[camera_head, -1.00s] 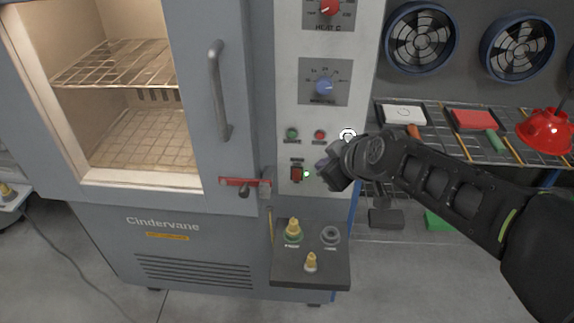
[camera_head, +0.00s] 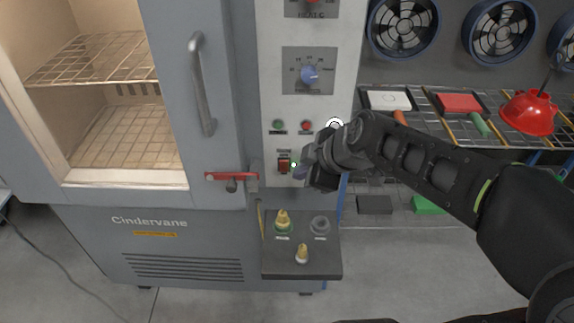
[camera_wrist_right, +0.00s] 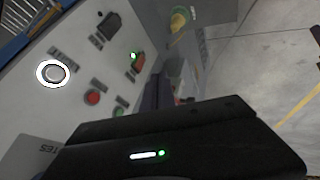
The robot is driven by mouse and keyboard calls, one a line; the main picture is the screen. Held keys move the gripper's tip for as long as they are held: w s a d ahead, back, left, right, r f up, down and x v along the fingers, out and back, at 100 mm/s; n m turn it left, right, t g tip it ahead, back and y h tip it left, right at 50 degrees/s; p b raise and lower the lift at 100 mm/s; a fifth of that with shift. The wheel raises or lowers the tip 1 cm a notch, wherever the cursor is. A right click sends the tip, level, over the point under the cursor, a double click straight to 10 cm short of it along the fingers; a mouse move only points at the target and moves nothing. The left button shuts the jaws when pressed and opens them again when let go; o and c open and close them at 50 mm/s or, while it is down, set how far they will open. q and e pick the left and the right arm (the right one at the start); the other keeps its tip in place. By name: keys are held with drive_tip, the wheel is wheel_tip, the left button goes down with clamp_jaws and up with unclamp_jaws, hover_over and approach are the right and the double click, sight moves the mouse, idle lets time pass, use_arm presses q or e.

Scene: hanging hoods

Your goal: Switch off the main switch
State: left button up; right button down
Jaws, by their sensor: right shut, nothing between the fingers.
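The main switch (camera_head: 284,165) is a red rocker in a dark frame, low on the pale control panel (camera_head: 270,105). A small green light (camera_head: 293,165) glows just to its right. The switch also shows in the right wrist view (camera_wrist_right: 138,64), beside the lit green dot. My right gripper (camera_head: 303,172) is shut and empty, its tips just right of the switch. I cannot tell whether they touch the panel. In the right wrist view the dark gripper body fills the lower part. My left gripper is not in view.
Green (camera_head: 278,125) and red (camera_head: 306,126) buttons sit above the switch. A blue dial (camera_head: 310,75) is higher. A red door latch (camera_head: 231,177) lies to the left. A dark shelf (camera_head: 302,262) with yellow-tipped fittings juts out below. Wire racks stand at the right.

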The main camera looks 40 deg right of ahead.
sight(280, 168)
drive_tip(key=w+f, duration=0.2)
drive_tip(key=w+d+f+p, duration=0.1)
drive_tip(key=w+f, duration=0.1)
drive_tip(key=w, duration=0.1)
drive_tip(key=w+f, duration=0.2)
drive_tip(key=shift+w+d+f, duration=0.15)
drive_tip(key=shift+w+d, duration=0.2)
drive_tip(key=shift+w+d+p, duration=0.3)
drive_tip(key=shift+w, duration=0.15)
drive_tip(key=shift+w+d+r+g+p, duration=0.2)
drive_tip(key=shift+w+r+g+p, duration=0.15)
drive_tip(key=shift+p, duration=0.4)
drive_tip(key=shift+s+f+b, duration=0.1)
drive_tip(key=shift+f+b, duration=0.1)
drive_tip(key=shift+b, duration=0.1)
drive_tip(key=shift+r, duration=0.1)
